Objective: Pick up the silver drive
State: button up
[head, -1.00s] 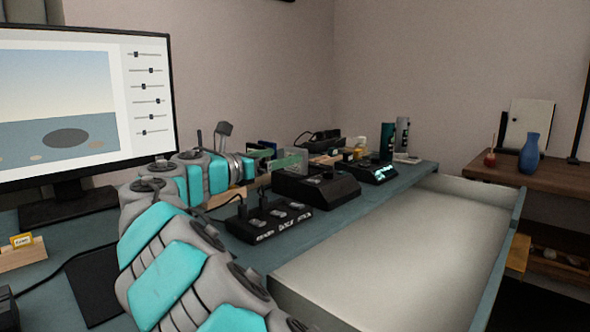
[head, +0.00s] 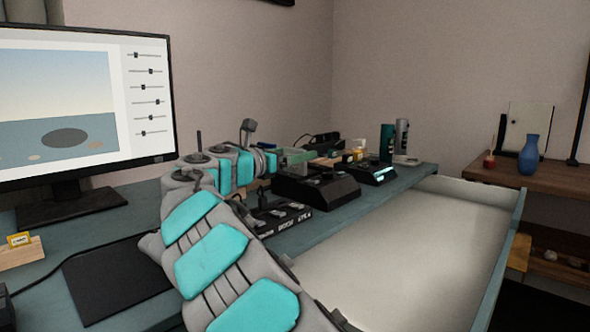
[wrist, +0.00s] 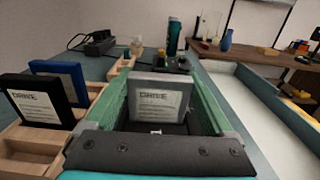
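The silver drive (wrist: 160,98) stands upright in the wrist view, its label facing the camera. My gripper (wrist: 160,88) has its two green fingers spread, one on each side of the drive. The drive nearly fills the gap, and I cannot tell whether the fingers touch it. Its lower part and what it stands in are partly hidden by my gripper. In the head view my gripper (head: 290,157) is beside the black docks, and I cannot make out the drive there.
A black drive (wrist: 42,100) and a blue drive (wrist: 62,78) stand in a wooden rack (wrist: 30,143) at left. A black dock (head: 318,187) and a labelled black switch box (head: 285,220) are close to my arm. An open, empty drawer (head: 430,240) lies at right.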

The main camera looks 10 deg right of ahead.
jog(key=c, duration=0.8)
jog(key=shift+c, duration=0.2)
